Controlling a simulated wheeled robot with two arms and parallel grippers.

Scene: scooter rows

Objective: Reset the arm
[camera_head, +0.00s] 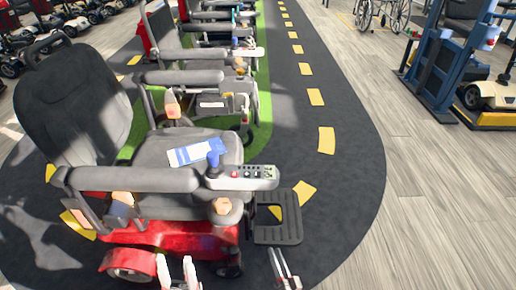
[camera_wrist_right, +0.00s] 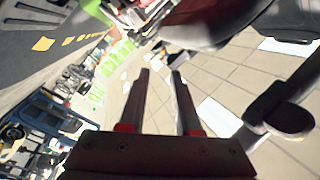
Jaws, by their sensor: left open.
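My left gripper (camera_head: 176,262) shows at the bottom edge of the head view, with two pale fingers apart and nothing between them. It appears in front of the red base of the nearest wheelchair. My right gripper (camera_head: 279,255) shows at the bottom, to the right of the left one, near the wheelchair's footplate. In the right wrist view the right gripper's fingers (camera_wrist_right: 161,76) stand apart, with only tiled floor seen between them. Most of both arms is out of view.
A red power wheelchair (camera_head: 170,232) stands close in front, with a blue-white card (camera_head: 196,152) on its seat and a black footplate (camera_head: 278,222). More wheelchairs (camera_head: 205,55) line up behind it. A blue stand (camera_head: 437,68) is at the upper right. Wooden floor (camera_head: 430,200) at right is clear.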

